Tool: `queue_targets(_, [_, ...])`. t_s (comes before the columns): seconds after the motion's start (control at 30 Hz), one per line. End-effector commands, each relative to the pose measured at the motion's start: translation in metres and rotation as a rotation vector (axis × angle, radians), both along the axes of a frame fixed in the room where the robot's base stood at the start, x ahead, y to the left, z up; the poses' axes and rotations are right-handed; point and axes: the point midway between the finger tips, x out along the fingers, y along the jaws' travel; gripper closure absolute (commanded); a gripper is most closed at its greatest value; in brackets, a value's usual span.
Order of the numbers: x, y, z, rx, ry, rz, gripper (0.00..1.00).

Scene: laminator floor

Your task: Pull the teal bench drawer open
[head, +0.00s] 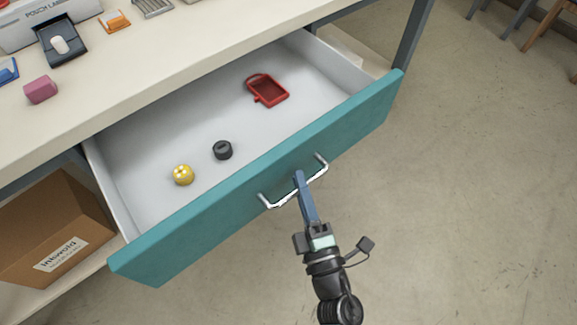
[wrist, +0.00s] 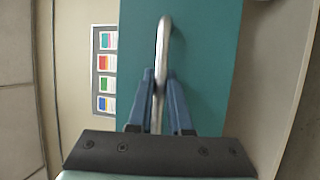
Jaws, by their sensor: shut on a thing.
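The teal bench drawer (head: 215,215) stands well out from the bench in the head view, with its white inside showing. Its teal front also shows in the wrist view (wrist: 205,75). A silver bar handle (head: 285,202) is fixed to the front. My gripper (head: 300,183) is at the middle of the handle. In the wrist view its two blue fingers (wrist: 160,100) are shut on the handle (wrist: 163,45), one on each side. Inside the drawer lie a red tray-like item (head: 270,90), a small dark round item (head: 222,150) and a yellow round item with pale spots (head: 183,174).
The cream benchtop (head: 180,65) above holds a pink block (head: 40,90), a dark tray (head: 62,45) with a white item and an orange item (head: 114,22). A cardboard box (head: 55,225) sits on the lower shelf at left. The floor (head: 470,200) at right is clear.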

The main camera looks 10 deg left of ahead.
Motion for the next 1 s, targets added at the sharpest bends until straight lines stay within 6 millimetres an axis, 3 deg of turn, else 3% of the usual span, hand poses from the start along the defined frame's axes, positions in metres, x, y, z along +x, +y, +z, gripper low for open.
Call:
queue_targets(0.5, [-0.0048,-0.006,-0.0003,0.0,0.0,0.001,1.0])
queue_targets(0.53, [-0.0048,-0.006,-0.0003,0.0,0.0,0.001,0.79])
queue_targets(0.67, [-0.0048,-0.0059,-0.0003,0.0,0.0,0.001,0.56])
queue_targets(1.0, [-0.0062,-0.0068,-0.0006,0.0,0.0,0.0,0.53])
